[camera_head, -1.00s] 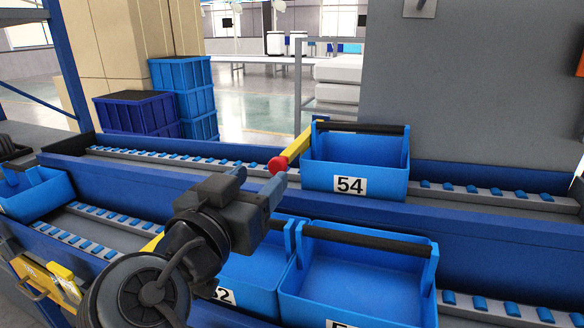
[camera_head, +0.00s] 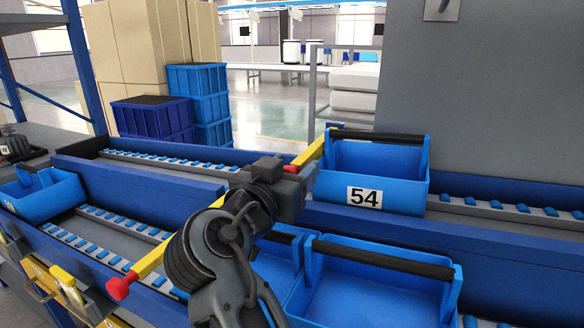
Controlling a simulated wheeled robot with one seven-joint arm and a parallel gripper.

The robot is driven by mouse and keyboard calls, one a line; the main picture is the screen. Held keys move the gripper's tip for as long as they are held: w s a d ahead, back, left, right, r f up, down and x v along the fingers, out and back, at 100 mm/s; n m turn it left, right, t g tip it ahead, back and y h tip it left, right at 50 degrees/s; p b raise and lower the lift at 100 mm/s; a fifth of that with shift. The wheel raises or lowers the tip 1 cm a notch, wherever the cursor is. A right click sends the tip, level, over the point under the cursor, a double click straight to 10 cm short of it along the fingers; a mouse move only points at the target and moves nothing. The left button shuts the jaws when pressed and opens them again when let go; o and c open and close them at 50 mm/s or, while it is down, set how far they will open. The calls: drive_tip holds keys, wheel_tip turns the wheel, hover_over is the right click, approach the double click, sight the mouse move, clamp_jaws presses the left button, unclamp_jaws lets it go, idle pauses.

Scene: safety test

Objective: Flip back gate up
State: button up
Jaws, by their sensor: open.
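The back gate is a yellow bar (camera_head: 312,152) at the left side of the blue bin marked 54 (camera_head: 330,192). It slants up and away, and its red knob (camera_head: 291,168) is at the near end, mostly hidden by my gripper. My gripper (camera_head: 288,173) is open right at this knob. I cannot tell whether the knob is between the fingers or behind them. A front gate, another yellow bar (camera_head: 152,258) with a red knob (camera_head: 118,289), shows at lower left, partly behind my arm.
Blue bins with black handles (camera_head: 385,258) stand in the front lane, and another blue bin (camera_head: 45,195) is at the left. Roller lanes (camera_head: 165,160) run between blue rails. A grey panel (camera_head: 480,95) stands behind the back lane at right. Stacked blue crates (camera_head: 198,100) stand behind.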

clamp_jaws()
idle(0.5)
